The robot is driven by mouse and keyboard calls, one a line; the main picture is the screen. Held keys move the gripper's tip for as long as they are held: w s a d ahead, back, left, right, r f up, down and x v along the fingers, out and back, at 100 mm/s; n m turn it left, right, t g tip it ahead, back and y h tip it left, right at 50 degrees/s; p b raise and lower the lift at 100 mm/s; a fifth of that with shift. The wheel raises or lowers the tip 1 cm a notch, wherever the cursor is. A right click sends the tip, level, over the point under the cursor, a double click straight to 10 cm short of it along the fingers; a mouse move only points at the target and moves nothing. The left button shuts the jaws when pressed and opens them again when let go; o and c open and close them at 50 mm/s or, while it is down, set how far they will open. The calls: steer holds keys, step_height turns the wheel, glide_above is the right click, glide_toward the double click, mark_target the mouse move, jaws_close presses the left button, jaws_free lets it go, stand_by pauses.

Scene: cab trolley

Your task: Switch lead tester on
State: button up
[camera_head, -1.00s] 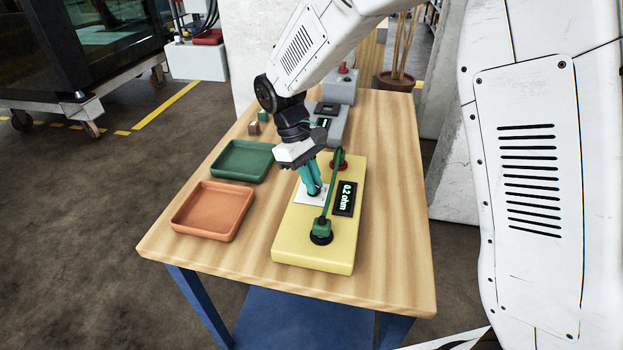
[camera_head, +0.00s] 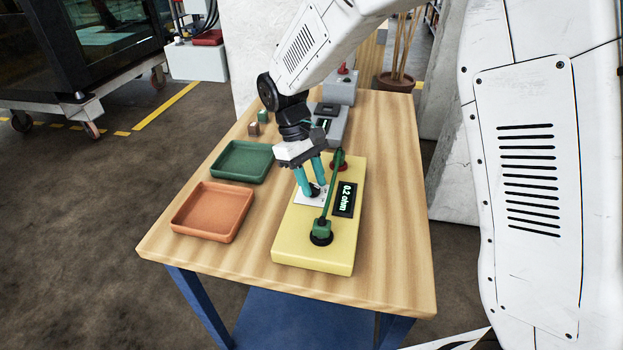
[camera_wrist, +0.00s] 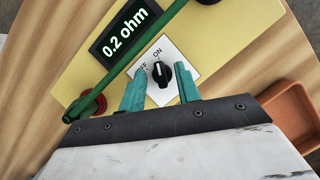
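The lead tester (camera_head: 310,254) is a yellow box on the wooden table. Its display (camera_head: 344,199) is lit and reads 0.2 ohm; it also shows in the wrist view (camera_wrist: 125,30). A black rotary knob (camera_wrist: 161,74) sits on a white plate marked OFF and ON. Its pale mark appears to point toward ON. A green lead (camera_head: 330,188) runs between two sockets on the tester. My gripper (camera_head: 311,191) is open, with its teal fingers (camera_wrist: 160,92) apart on either side of the knob. Nothing is held between them.
A green tray (camera_head: 242,176) and an orange tray (camera_head: 176,222) stand left of the tester. Small blocks (camera_head: 254,128) and a grey device (camera_head: 339,118) are farther back. The table's right strip is clear.

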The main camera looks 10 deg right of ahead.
steer(key=v, duration=0.7)
steer(key=shift+r, duration=0.35)
steer(key=shift+w+a, duration=0.15)
steer(key=shift+w, duration=0.05)
